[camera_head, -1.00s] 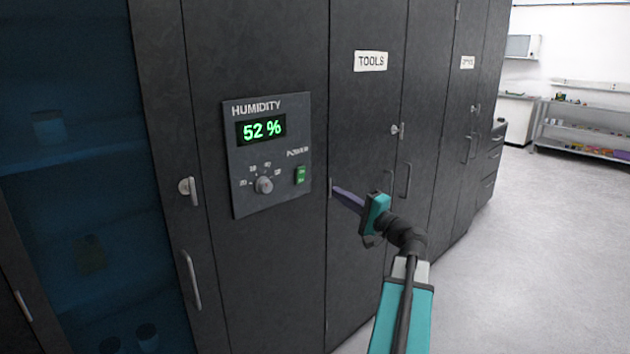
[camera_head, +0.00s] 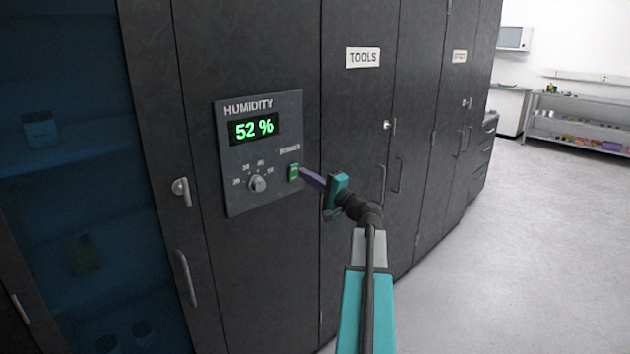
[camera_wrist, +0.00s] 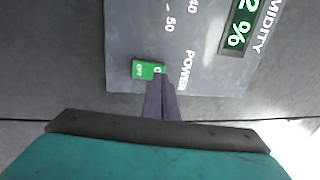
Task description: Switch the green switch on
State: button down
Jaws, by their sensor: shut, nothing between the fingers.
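The green switch (camera_head: 294,172) sits under the word POWER at the lower right of the grey humidity panel (camera_head: 235,200). It also shows in the wrist view (camera_wrist: 146,70), where one end reads OFF and the other end is partly hidden by my fingertips. My gripper (camera_head: 304,171) is shut and empty, its purple fingers pointing at the switch's right edge. In the wrist view the fingertips (camera_wrist: 160,80) overlap the switch's right end. I cannot tell whether they touch it. The panel's display (camera_head: 254,128) reads 52 % in green.
A round knob (camera_head: 257,184) with a number scale is left of the switch. Dark cabinet doors surround the panel, with handles (camera_head: 185,278) at left and a TOOLS door (camera_head: 362,80) at right. The floor (camera_head: 500,270) at right is clear.

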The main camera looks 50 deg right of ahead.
aim_at(293, 173)
jog(key=shift+w+d+r, duration=0.1)
jog(key=shift+w+r, duration=0.05)
jog(key=shift+w, duration=0.5)
jog(key=shift+w+r, duration=0.1)
jog(key=shift+w, duration=0.5)
jog(key=shift+p, duration=0.3)
